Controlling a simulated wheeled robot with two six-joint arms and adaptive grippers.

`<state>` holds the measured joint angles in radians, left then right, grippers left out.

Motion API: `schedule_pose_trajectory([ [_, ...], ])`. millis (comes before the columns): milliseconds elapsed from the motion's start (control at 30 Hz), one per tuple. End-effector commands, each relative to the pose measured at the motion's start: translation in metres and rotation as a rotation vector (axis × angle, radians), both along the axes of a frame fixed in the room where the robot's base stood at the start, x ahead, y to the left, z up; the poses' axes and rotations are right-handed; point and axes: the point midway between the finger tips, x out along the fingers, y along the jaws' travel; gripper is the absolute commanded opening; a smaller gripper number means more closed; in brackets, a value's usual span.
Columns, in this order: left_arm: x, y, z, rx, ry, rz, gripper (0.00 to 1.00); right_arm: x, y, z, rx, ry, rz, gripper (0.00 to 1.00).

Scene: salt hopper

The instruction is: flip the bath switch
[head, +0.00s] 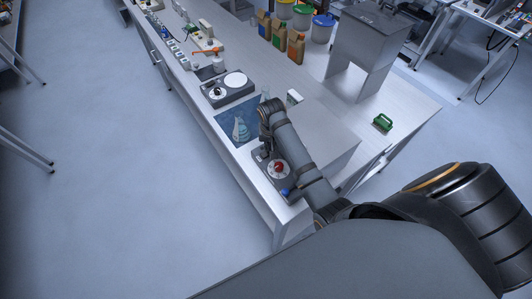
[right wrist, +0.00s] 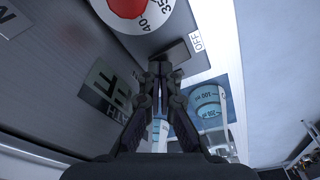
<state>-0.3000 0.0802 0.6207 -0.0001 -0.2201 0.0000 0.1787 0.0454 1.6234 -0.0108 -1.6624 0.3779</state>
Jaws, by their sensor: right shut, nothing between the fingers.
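In the right wrist view the bath's control panel (right wrist: 75,50) carries a round dial with a red knob (right wrist: 127,7). A dark switch (right wrist: 172,54) sits beside an OFF label (right wrist: 196,40). My right gripper (right wrist: 160,68) is shut and empty, its fingertips right at the switch; I cannot tell whether they touch it. The tips hide part of the switch, and I cannot read its position. In the head view my right gripper (head: 265,154) points down at the panel, beside the red knob (head: 279,168). My left gripper is not in view.
A blue water basin (head: 228,118) with a flask (head: 240,130) in it adjoins the panel; a graduated beaker (right wrist: 207,103) shows close to the fingers. A hotplate unit (head: 229,86) stands farther along the bench. A green object (head: 382,122) lies at right.

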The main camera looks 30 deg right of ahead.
Motion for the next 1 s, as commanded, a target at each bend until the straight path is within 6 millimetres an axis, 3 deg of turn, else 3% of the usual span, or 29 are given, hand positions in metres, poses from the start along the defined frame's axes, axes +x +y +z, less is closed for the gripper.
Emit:
schedule_pose_trajectory([
  [567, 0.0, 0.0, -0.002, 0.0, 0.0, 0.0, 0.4, -0.001, 0.0, -0.007, 0.001, 0.002, 0.0, 0.0],
  [833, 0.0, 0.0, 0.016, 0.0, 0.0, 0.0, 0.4, 0.0, 0.0, 0.019, 0.0, 0.001, 0.0, 0.0],
  [1000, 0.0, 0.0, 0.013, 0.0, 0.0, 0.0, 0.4, 0.001, 0.0, 0.032, 0.0, -0.002, 0.0, 0.0],
])
